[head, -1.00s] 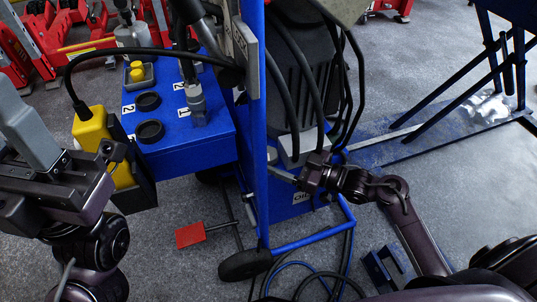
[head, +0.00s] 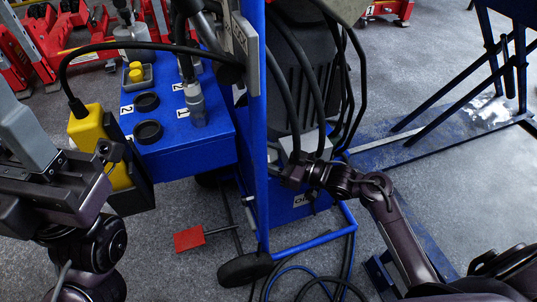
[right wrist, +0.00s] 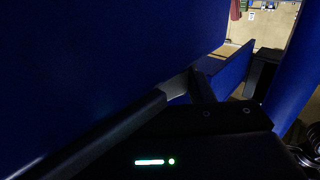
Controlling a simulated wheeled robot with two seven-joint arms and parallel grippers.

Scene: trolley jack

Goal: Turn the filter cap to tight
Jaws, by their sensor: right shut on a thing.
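My right gripper (head: 290,176) reaches in from the right, low beside the blue oil tank (head: 290,212) of the power unit, below the dark motor. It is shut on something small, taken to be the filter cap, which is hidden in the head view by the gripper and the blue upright. In the dark right wrist view, the gripper (right wrist: 190,86) lies between blue panels, with a small grey part at its tips. The cap's marking cannot be read. My left gripper (head: 60,170) is at the left beside a yellow and black box (head: 105,145); its jaw opening is unclear.
Black hoses (head: 318,90) hang just above my right gripper. A red pedal (head: 189,239) lies on the floor. Blue lift legs stand at the right.

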